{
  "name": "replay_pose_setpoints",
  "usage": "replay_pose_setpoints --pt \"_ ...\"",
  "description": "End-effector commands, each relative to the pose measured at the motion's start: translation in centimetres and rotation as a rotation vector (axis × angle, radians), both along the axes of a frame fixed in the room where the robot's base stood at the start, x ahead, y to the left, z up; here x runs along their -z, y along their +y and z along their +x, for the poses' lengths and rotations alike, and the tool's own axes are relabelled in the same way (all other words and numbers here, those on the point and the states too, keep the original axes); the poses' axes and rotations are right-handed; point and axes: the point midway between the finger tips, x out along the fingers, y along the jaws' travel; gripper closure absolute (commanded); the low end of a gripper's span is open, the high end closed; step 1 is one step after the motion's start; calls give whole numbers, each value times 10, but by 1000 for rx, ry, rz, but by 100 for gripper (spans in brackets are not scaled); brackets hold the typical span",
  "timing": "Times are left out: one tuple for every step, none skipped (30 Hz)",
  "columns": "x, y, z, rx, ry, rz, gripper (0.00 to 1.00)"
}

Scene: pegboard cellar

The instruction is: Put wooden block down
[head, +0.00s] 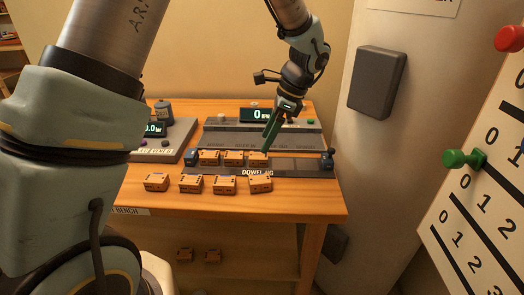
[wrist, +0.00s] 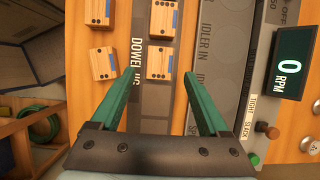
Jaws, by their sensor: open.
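A wooden block (head: 258,157) with dark dots and a blue end stripe lies at the right end of a row of three on the machine's dark strip. It also shows in the wrist view (wrist: 158,62), just beyond my fingertips. My gripper (head: 268,142) comes down from above with its green fingers over this block's right end. In the wrist view my gripper (wrist: 162,78) is open, its fingers wide apart with nothing held between them. Whether a fingertip touches the block I cannot tell.
Several similar blocks (head: 224,184) stand in a front row on the bench (head: 312,205). A display reading 0 RPM (head: 262,115) is behind the strip. The strip right of the block is bare. A grey pillar (head: 365,150) rises to the right.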

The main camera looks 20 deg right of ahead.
Motion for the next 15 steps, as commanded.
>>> replay_pose_setpoints --pt "-9 -5 -2 1 -2 -4 21" --pt "-15 -8 -3 1 -2 -5 21" --pt "-22 -10 -4 2 -2 -4 21" --pt "-28 -12 -5 2 -1 -3 21" --pt "-33 -14 -6 2 -2 -4 21" --pt "-39 -16 -7 1 -2 -3 21" --pt "-43 -18 -8 1 -1 -3 21" --pt "-47 -19 -9 0 0 -2 21" --pt "-51 -21 -9 1 -1 -3 21" --pt "-54 -21 -10 0 0 -1 21" --pt "-56 -22 -10 1 0 0 21" --pt "-59 -23 -11 1 0 0 21" --pt "-60 -23 -11 1 0 0 21" --pt "-61 -24 -11 1 0 -1 21" --pt "-62 -24 -11 1 1 -1 21"
